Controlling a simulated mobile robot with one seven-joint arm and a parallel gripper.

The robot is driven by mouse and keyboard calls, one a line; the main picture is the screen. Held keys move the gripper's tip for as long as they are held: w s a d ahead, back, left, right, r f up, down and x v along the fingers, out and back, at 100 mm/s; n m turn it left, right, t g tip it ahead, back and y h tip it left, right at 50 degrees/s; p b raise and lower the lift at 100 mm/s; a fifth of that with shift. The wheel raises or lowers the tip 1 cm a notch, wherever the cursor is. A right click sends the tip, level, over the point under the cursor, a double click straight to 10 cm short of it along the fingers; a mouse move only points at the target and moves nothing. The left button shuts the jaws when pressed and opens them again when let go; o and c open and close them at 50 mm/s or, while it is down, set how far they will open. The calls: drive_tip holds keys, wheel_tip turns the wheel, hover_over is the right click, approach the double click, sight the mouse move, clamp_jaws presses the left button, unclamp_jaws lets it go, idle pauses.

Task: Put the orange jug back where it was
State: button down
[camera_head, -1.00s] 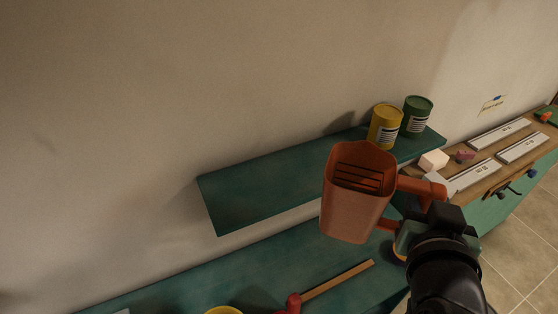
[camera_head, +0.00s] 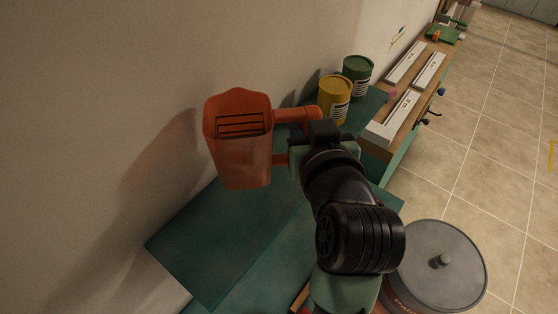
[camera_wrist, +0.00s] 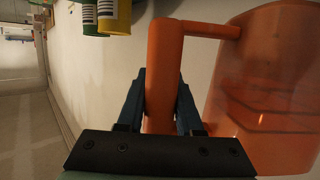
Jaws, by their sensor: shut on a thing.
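The orange jug (camera_head: 240,150) is in my gripper (camera_head: 304,135), held upright in the air above the teal shelf (camera_head: 215,240). Its body is to the left and its handle to the right. In the wrist view my gripper (camera_wrist: 162,105) is shut on the jug's vertical handle, with one finger on each side. The jug's translucent body (camera_wrist: 265,90) fills the right of that view. The jug's left side is close to the wall; I cannot tell whether they touch.
A yellow can (camera_head: 334,99) and a green can (camera_head: 357,76) stand at the shelf's far end. The shelf's near part is bare. A wooden worktop (camera_head: 425,60) with several pale bars lies beyond. A grey lidded pot (camera_head: 437,265) is at lower right.

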wheel_tip(320, 180, down, 9)
drive_tip(key=shift+a+r+p, duration=0.1)
drive_tip(key=shift+r+p, duration=0.1)
drive_tip(key=shift+p, duration=0.55)
drive_tip(key=shift+f, duration=0.15)
drive_tip(key=c, duration=0.6)
unclamp_jaws()
drive_tip(key=shift+f, duration=0.1)
drive_tip(key=shift+o, duration=0.2)
